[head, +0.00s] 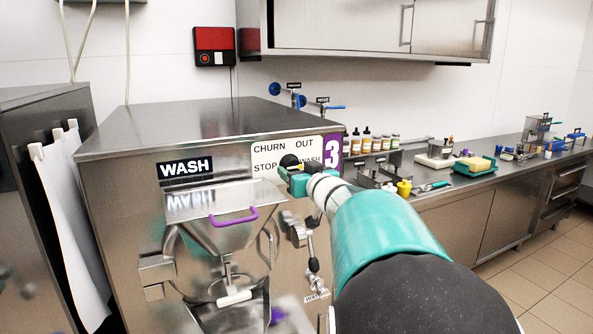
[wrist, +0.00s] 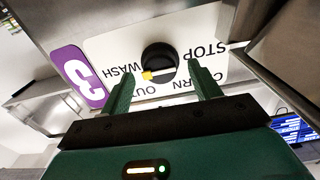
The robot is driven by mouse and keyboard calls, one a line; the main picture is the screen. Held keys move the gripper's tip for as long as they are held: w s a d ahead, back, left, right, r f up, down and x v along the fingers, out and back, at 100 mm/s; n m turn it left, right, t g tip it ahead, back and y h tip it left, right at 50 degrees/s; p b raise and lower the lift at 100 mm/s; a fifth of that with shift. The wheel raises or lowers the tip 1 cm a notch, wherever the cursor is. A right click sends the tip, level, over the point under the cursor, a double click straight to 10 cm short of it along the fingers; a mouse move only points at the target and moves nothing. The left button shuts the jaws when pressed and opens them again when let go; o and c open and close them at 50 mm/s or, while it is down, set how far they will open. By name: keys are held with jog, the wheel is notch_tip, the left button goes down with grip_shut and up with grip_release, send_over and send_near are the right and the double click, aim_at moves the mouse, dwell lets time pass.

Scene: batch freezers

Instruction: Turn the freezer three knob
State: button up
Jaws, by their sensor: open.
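The freezer three knob (wrist: 160,57) is round and black with a yellow mark, on a white plate (wrist: 105,45) lettered CHURN, OUT, STOP and WASH. In the wrist view the yellow mark lies at the knob's lower left, on the side of WASH and OUT. In the head view the knob (head: 289,160) is partly hidden by my gripper (head: 300,180). My gripper (wrist: 160,77) is open, its two green fingers on either side of the knob's near edge. I cannot tell whether either finger touches it.
A purple "3" label (head: 332,150) is beside the plate. The steel freezer (head: 120,210) has a WASH sign (head: 186,169), a hopper with a purple handle (head: 234,215) and a lever (head: 312,262) below the knob. A counter (head: 480,185) with bottles and tools extends right.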

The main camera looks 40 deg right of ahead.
jog(key=v, duration=1.2)
jog(key=shift+s, duration=0.3)
jog(key=shift+a, duration=0.1)
